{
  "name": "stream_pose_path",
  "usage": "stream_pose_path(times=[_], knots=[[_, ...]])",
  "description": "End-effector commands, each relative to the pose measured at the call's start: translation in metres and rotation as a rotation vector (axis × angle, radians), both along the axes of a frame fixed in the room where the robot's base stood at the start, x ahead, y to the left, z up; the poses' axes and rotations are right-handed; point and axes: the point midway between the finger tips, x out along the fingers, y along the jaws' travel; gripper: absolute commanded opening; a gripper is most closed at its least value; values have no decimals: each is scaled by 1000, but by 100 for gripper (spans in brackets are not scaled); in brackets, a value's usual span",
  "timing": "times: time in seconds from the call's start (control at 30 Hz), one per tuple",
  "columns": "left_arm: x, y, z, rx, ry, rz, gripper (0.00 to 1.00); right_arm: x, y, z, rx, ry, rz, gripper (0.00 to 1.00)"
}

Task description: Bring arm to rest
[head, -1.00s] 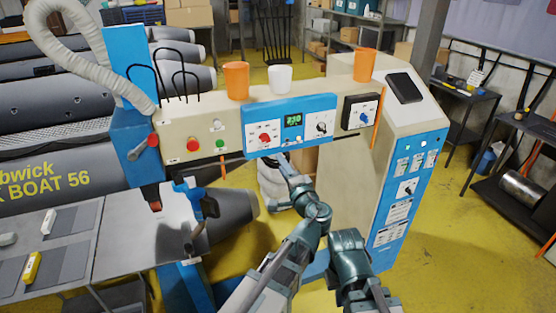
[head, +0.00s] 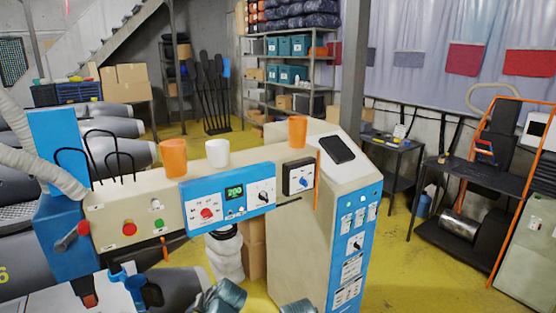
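Two of my arm links show at the bottom edge of the head view, below the blue and cream machine (head: 130,212). Both of my grippers are out of the picture or hidden, so their fingertips cannot be seen. The machine has a blue control panel (head: 228,205) with dials and a lit green display. A red button and a green button sit to the left of the panel.
Two orange cups (head: 173,158) (head: 297,132) and a white cup (head: 217,152) stand on the machine's top. A black phone-like device (head: 337,150) lies on the cabinet (head: 345,210). Shelving (head: 290,70) stands behind. Yellow floor is free right of the cabinet.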

Motion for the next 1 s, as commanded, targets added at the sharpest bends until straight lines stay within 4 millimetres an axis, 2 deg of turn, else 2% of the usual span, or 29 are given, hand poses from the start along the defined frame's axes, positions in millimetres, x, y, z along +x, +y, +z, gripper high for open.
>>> stream_pose_path(times=[0.1,0.2,0.57,0.6,1.0], knots=[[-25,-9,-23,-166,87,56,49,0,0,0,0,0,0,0],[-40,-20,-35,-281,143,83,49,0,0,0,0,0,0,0],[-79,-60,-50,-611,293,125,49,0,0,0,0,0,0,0],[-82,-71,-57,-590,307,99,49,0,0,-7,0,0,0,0],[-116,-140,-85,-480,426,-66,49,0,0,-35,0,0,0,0]])
